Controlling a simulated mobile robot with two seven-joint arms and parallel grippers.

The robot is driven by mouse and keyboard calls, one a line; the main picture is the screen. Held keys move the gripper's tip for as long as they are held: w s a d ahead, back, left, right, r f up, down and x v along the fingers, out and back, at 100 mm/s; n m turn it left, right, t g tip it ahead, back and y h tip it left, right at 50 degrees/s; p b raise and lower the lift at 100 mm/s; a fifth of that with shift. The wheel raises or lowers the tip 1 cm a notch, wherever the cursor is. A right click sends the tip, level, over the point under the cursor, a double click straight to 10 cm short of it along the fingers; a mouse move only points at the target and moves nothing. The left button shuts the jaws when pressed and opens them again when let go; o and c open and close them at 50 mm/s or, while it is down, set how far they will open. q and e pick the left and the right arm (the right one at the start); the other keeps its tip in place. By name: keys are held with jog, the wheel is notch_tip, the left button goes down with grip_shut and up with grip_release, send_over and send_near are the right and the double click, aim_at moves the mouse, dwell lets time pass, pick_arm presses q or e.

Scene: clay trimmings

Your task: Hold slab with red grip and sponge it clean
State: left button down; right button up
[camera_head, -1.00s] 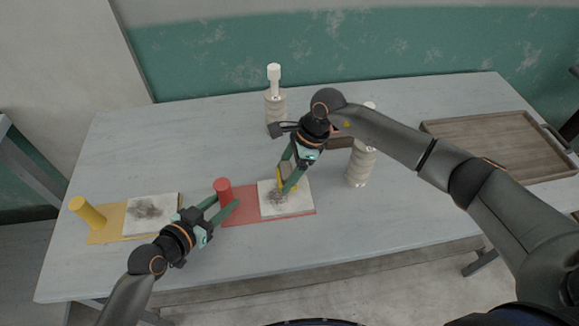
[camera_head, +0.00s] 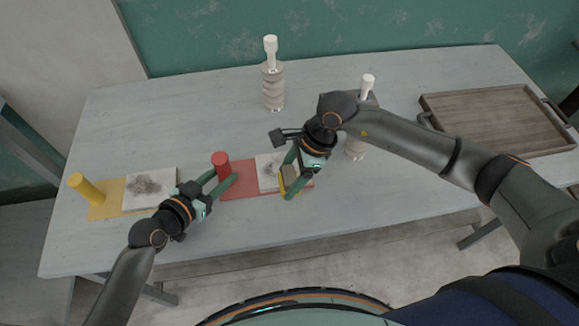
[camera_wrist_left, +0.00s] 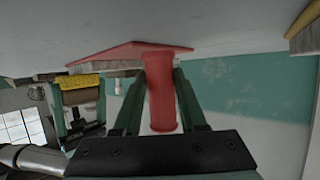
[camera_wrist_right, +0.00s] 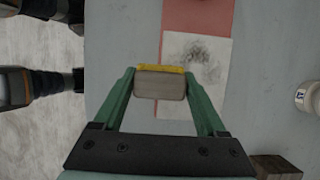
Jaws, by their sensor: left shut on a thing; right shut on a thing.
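The red board (camera_head: 237,186) lies near the table's front edge, with the red upright grip (camera_head: 221,163) at its left end. A white slab (camera_head: 266,163) with dark smudges lies on the board's right part; the smudges also show in the right wrist view (camera_wrist_right: 203,62). My left gripper (camera_head: 225,181) is shut on the red grip (camera_wrist_left: 161,95). My right gripper (camera_head: 289,175) is shut on a sponge (camera_wrist_right: 160,84), tan with a yellow face. The sponge is at the slab's front right part and hides some of it. I cannot tell whether it touches the slab.
A yellow board (camera_head: 107,207) with a yellow grip (camera_head: 86,189) and a smudged slab (camera_head: 150,189) lies at the left. A wooden tray (camera_head: 495,120) lies at the right.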

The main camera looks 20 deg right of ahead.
jog(key=shift+w+a, duration=0.15)
jog(key=shift+a, duration=0.75)
jog(key=shift+w+d, duration=0.15)
jog(key=shift+w, duration=1.4)
jog(key=shift+w+d, duration=0.2)
jog(key=shift+w, duration=1.3)
jog(key=shift+w+d, duration=0.15)
jog(key=shift+w, duration=1.4)
jog(key=shift+w+a, duration=0.35)
jog(key=shift+w, duration=0.05)
jog(key=shift+a, duration=0.7)
jog(key=shift+s+a, duration=0.2)
jog(key=shift+s, duration=2.35)
jog(key=shift+s+a, duration=0.15)
jog(key=shift+s, duration=2.35)
notch_tip(320, 180, up, 8)
jog(key=shift+w, duration=0.1)
